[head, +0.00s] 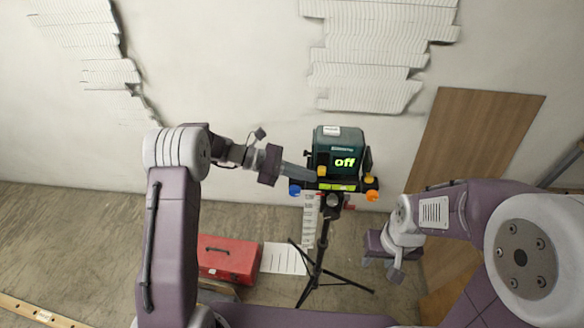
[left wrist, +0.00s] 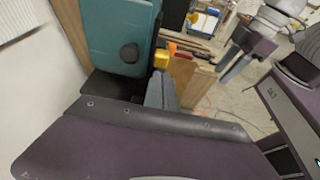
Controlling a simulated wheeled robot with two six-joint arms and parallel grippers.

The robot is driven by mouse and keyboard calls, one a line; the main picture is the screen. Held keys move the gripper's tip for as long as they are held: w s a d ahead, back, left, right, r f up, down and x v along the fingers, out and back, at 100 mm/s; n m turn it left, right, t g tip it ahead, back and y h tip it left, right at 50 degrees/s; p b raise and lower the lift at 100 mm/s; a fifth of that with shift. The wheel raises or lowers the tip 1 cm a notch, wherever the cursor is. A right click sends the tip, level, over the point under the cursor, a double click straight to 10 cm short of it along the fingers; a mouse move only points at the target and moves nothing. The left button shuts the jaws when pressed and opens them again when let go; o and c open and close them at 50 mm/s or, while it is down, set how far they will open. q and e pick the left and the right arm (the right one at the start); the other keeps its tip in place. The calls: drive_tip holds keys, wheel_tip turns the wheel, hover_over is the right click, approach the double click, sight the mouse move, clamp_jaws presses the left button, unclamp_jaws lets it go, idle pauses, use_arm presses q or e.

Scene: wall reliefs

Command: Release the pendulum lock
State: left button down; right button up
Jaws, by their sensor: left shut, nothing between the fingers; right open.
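A dark teal laser level (head: 335,146) stands on a black tripod (head: 318,262). Its front display (head: 345,162) reads "off" in green. A small yellow piece (head: 321,170) sits at its lower left, and it also shows in the left wrist view (left wrist: 162,58). A dark round knob (left wrist: 129,53) is on the device's side. I cannot tell which part is the pendulum lock. My left gripper (head: 313,174) is shut and empty, its tips (left wrist: 158,82) close beside the yellow piece; contact is unclear. My right gripper (head: 384,262) is open and empty, low to the right of the tripod.
A blue knob (head: 295,189) and orange knobs (head: 371,195) are on the mount under the device. A red toolbox (head: 229,260) lies on the floor at left. A wooden board (head: 470,150) leans on the wall at right. White ribbed reliefs (head: 370,50) are on the wall behind.

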sight(326, 169)
use_arm(q)
drive_tip(key=shift+d+f, duration=0.15)
drive_tip(key=shift+d, duration=0.2)
wheel_tip(326, 169, up, 4)
drive_tip(key=p, duration=0.3)
drive_tip(key=shift+r, duration=0.25)
drive_tip(key=shift+w+f, duration=0.1)
